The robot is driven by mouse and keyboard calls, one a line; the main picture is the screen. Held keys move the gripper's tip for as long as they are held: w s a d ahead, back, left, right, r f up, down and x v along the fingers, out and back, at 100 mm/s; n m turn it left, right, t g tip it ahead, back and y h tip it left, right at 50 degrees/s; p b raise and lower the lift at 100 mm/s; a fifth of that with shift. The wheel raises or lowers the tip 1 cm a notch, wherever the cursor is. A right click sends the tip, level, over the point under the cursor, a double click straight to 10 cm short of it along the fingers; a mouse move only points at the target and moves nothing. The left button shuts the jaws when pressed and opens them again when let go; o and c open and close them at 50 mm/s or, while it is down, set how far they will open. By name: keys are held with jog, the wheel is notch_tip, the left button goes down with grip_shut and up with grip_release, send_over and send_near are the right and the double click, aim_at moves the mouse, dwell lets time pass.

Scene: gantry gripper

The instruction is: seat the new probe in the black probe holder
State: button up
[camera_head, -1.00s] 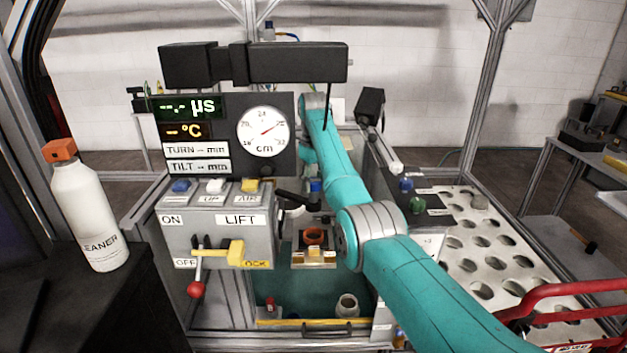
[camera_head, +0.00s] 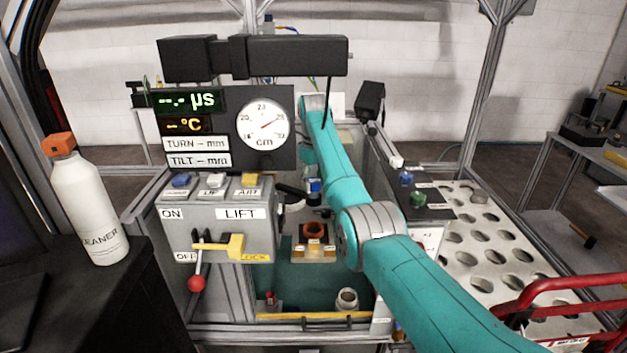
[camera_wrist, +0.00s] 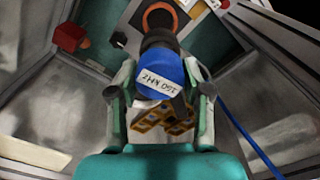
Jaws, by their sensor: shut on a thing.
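The probe (camera_wrist: 172,70) has a blue body with a white label reading like "150 kHz" and a dark lower part. My gripper (camera_wrist: 163,88) is shut around its blue body in the wrist view. In the head view its blue top (camera_head: 314,185) shows just left of my arm, while my fingers are mostly hidden. A black arm-like part (camera_head: 292,191), seemingly the probe holder, lies close to the left of the blue top. I cannot tell whether the probe touches it. An orange ring (camera_head: 314,228) sits lower down, just beyond the probe's dark end in the wrist view.
The grey lift box (camera_head: 220,240) with a red-knobbed lever stands left. The display panel (camera_head: 225,128) and black gantry beam (camera_head: 298,58) are behind it. A white perforated rack (camera_head: 475,240) is at right. A jar (camera_head: 347,299) stands on the tank floor.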

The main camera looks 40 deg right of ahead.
aim_at(313, 180)
jog(key=shift+f, duration=1.35)
jog(key=o, duration=1.3)
notch_tip(313, 180, up, 12)
jog(key=shift+w, duration=0.1)
